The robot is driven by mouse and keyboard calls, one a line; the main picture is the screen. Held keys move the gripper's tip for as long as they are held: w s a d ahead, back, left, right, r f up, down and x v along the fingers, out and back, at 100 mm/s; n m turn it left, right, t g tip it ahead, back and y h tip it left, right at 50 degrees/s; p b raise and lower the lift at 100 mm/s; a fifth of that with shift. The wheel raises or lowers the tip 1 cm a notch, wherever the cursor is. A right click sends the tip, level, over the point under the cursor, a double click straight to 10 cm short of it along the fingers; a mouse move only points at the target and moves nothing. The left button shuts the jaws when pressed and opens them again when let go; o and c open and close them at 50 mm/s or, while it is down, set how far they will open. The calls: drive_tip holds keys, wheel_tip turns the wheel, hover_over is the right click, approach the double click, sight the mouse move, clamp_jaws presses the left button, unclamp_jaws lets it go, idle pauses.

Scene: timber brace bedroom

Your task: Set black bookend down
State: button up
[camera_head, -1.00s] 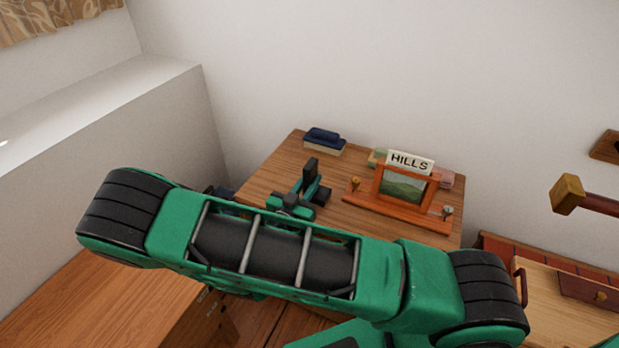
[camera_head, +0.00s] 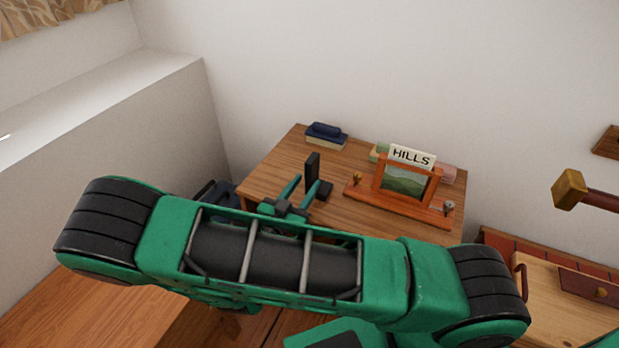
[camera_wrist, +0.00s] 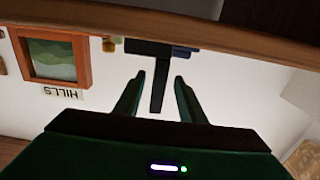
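The black bookend (camera_head: 312,172) stands upright on the wooden desk (camera_head: 272,178), left of the framed picture. My gripper (camera_head: 304,182) is at the near side of the bookend, with its green fingers pointing toward it. In the upside-down wrist view, the bookend's upright plate (camera_wrist: 157,95) shows between the two spread fingertips of my gripper (camera_wrist: 160,77), with a gap on each side. My gripper is open and holds nothing. The bookend's base (camera_wrist: 150,47) seems to rest on the desk top. My own arm hides the front part of the desk.
A framed hill picture (camera_head: 405,181) on a wooden stand with a HILLS sign (camera_head: 411,157) is to the right. Dark blue books (camera_head: 326,133) lie at the back left corner. Walls close off the back and left. A brass-ended bar (camera_head: 570,189) juts in at right.

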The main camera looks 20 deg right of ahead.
drive_tip(key=v, duration=0.7)
drive_tip(key=d+r+g, duration=0.1)
drive_tip(key=d+g, duration=0.1)
drive_tip(key=d, duration=0.1)
drive_tip(key=d+r+m+g, duration=0.1)
drive_tip(key=d+g, duration=0.1)
drive_tip(key=d, duration=0.2)
drive_tip(key=d+r+m+g+h, duration=0.1)
drive_tip(key=d+g, duration=0.2)
drive_tip(key=shift+s+d, duration=0.15)
drive_tip(key=shift+s, duration=0.25)
drive_tip(key=s+d+r+g+y, duration=0.4)
drive_tip(key=s+d+g, duration=0.25)
drive_tip(key=d, duration=0.35)
drive_tip(key=s+d+r+n+y, duration=0.2)
drive_tip(key=s+r+y, duration=0.3)
drive_tip(key=s, duration=0.3)
drive_tip(key=s+d+r+n+y, duration=0.2)
drive_tip(key=s+d+r+y, duration=0.1)
drive_tip(key=s+r+y, duration=0.2)
drive_tip(key=shift+s+r+n+t, duration=0.35)
drive_tip(key=shift+s+r, duration=0.7)
drive_tip(key=shift+s, duration=1.1)
drive_tip(key=shift+d, duration=0.1)
